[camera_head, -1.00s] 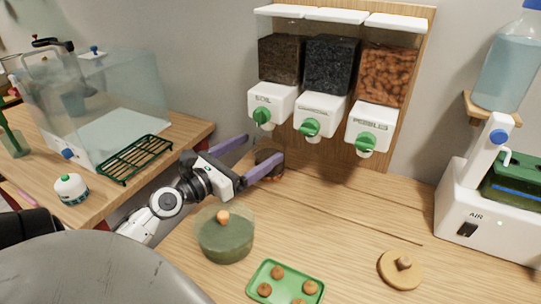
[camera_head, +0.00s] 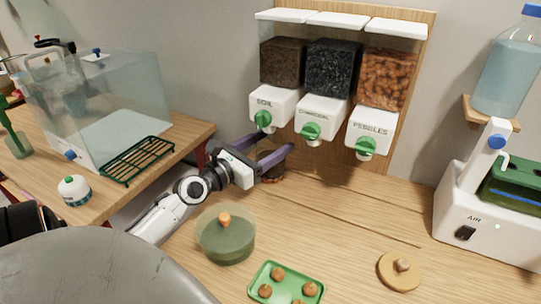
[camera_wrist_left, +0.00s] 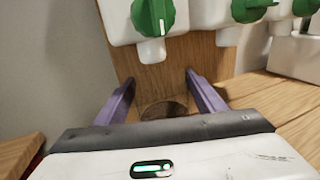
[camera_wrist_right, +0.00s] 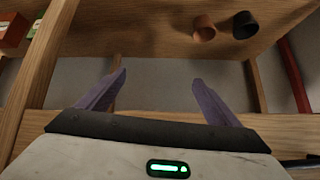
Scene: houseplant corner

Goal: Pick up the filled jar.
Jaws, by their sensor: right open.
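A small jar with dark brown contents (camera_head: 273,174) stands on the wooden counter below the soil dispenser; my left gripper partly hides it in the head view. My left gripper (camera_head: 276,144) is open, its purple fingers reaching toward the wall at the jar. In the left wrist view the jar (camera_wrist_left: 164,110) lies between the two spread fingers, with gaps on both sides; its lower part is hidden behind the gripper body. My right gripper (camera_wrist_right: 160,76) is open and empty in the right wrist view, out of the head view.
Soil, charcoal and pebbles dispensers (camera_head: 322,113) hang above the jar. Two small pots (camera_wrist_right: 204,28) show beyond the right gripper.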

